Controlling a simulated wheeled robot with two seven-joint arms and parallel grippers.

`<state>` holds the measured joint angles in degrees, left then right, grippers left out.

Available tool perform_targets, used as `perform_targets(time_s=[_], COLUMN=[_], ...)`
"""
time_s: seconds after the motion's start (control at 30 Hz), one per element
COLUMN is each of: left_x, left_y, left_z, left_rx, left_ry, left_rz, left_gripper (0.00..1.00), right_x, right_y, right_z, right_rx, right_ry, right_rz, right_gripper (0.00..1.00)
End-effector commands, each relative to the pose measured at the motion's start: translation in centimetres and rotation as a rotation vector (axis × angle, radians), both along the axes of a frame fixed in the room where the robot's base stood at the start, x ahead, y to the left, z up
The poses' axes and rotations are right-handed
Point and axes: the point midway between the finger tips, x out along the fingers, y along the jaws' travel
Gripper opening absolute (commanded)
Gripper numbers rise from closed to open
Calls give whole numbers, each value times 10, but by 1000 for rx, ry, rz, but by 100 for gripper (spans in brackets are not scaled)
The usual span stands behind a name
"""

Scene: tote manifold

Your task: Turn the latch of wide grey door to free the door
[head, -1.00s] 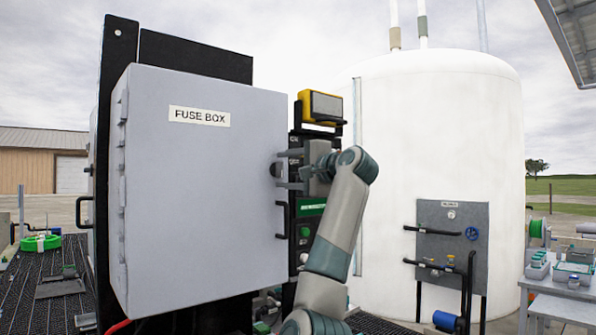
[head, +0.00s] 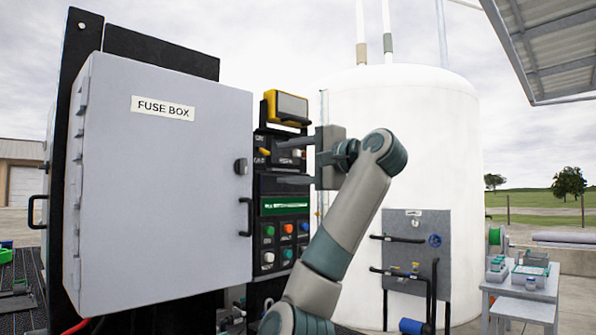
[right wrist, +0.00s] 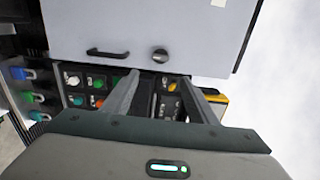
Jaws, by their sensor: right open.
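The wide grey door (head: 165,215), labelled FUSE BOX, is closed on its box in the head view. Its dark latch knob (head: 241,166) sits near the door's right edge, above a black handle (head: 246,217). In the right wrist view the latch (right wrist: 160,55) shows beyond the fingertips, with the handle (right wrist: 107,52) to its left. My right gripper (head: 279,161) is open and empty, to the right of the latch and apart from it, in front of the control panel. It also shows in the right wrist view (right wrist: 158,77). My left gripper is not in view.
A control panel (head: 283,240) with several coloured buttons stands right beside the door, with a yellow-framed device (head: 286,106) on top. A white tank (head: 400,150) stands behind my right arm. A table with small items (head: 520,280) is at the far right.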

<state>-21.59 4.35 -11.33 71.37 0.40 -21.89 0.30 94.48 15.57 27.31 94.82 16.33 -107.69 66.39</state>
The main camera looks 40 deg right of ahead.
Motion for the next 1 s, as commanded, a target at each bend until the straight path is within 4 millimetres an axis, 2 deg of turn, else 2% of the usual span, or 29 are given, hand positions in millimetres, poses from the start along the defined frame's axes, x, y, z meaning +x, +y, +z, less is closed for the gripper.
perform_targets(time_s=[0.1, 0.3, 1.0], left_x=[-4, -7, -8], left_y=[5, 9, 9], left_z=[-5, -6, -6], left_rx=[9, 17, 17], left_ry=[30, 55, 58], left_rz=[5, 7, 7], left_gripper=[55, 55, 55], right_x=[-16, -27, -28], right_y=[-2, -2, -2], right_z=[-1, 0, 0], right_rx=[0, 0, 0], right_ry=[-2, 1, 1], right_rz=[-1, 1, 1], right_gripper=[53, 53, 53])
